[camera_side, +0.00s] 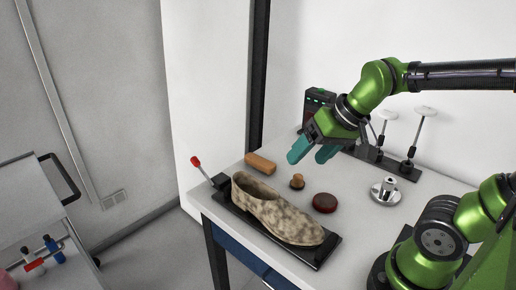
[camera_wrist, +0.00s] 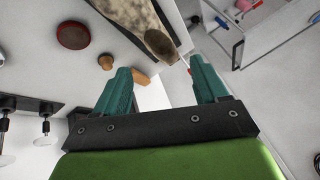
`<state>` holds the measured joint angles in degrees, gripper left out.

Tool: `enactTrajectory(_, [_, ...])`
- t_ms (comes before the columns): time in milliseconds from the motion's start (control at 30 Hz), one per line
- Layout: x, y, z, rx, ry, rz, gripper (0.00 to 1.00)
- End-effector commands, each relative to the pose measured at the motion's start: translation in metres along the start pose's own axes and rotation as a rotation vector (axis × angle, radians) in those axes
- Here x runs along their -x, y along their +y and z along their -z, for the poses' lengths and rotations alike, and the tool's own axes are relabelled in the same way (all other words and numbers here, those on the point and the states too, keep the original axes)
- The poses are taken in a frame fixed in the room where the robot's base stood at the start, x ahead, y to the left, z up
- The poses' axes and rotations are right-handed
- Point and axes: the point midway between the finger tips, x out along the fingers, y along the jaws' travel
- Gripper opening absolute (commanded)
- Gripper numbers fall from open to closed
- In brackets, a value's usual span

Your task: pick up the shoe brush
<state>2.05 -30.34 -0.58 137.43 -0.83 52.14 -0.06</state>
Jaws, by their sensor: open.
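An orange-brown block (camera_side: 260,163), which looks like the shoe brush, lies on the grey table at the back left, behind the shoe. In the wrist view the block (camera_wrist: 140,77) is partly hidden behind my left finger. A small round piece with a wooden knob (camera_side: 297,181) stands between the shoe and my gripper; it also shows in the wrist view (camera_wrist: 105,62). My gripper (camera_side: 311,154) is open and empty, with teal fingers above the table, right of the block. In the wrist view my gripper (camera_wrist: 160,68) has its fingers spread wide.
A mottled beige shoe (camera_side: 275,215) rests on a black tray (camera_side: 318,252) with a red-handled lever (camera_side: 196,161). A dark red round tin (camera_side: 325,202) and a metal fitting (camera_side: 385,191) stand to the right. A black stand with white discs (camera_side: 426,111) is behind. A cart is at left.

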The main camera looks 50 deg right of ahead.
Motion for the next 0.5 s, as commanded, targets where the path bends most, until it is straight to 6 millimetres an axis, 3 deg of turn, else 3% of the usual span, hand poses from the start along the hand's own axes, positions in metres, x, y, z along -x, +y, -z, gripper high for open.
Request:
enactTrajectory(267, [-0.045, 0.007, 0.101, 0.019, -0.148, -0.116, 0.72])
enactTrajectory(500, [-0.104, 0.034, 0.179, 0.103, -0.281, -0.204, 0.72])
